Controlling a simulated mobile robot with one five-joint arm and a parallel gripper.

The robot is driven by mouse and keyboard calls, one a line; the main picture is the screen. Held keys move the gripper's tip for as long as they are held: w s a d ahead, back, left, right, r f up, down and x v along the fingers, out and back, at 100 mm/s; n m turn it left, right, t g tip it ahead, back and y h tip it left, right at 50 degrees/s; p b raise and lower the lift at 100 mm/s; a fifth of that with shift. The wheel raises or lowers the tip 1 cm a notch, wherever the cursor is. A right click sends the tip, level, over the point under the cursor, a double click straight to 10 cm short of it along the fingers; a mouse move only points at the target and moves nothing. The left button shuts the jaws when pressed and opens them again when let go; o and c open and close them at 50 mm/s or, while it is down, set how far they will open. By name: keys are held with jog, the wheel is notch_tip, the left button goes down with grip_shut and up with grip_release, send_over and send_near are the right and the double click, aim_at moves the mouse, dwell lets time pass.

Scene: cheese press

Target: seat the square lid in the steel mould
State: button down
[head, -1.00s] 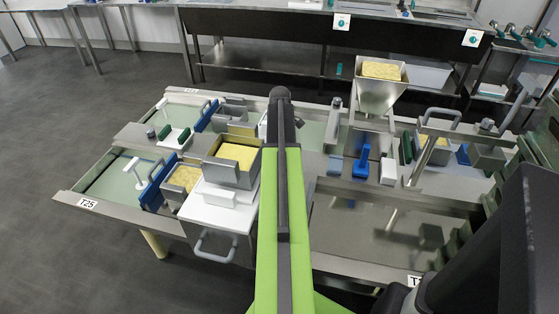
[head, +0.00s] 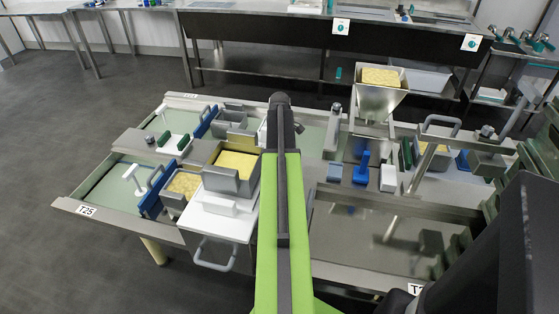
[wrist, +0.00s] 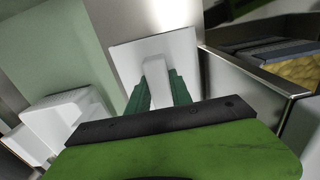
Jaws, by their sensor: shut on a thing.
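The white square lid (wrist: 125,58) shows in the wrist view, with an upright white grip bar in its middle. My gripper (wrist: 162,88) is shut on this bar, one dark green finger on each side. A steel mould wall (wrist: 248,88) stands close on the right of the lid, with yellow curd beyond it. In the head view the square steel mould (head: 222,180) holds yellow curd and stands left of my arm. My gripper is hidden behind the arm there, and I cannot make out the lid.
A white board with a grey handle (head: 214,262) and a white block (head: 220,205) lie before the mould. A smaller curd-filled mould (head: 184,183) stands to its left. A funnel-shaped steel hopper (head: 380,100) stands right of my arm. Another white object (wrist: 65,115) lies left in the wrist view.

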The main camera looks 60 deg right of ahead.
jog(key=shift+w+r+p, duration=0.1)
jog(key=shift+r+p, duration=0.55)
jog(key=shift+r, duration=0.35)
jog(key=shift+r, duration=0.1)
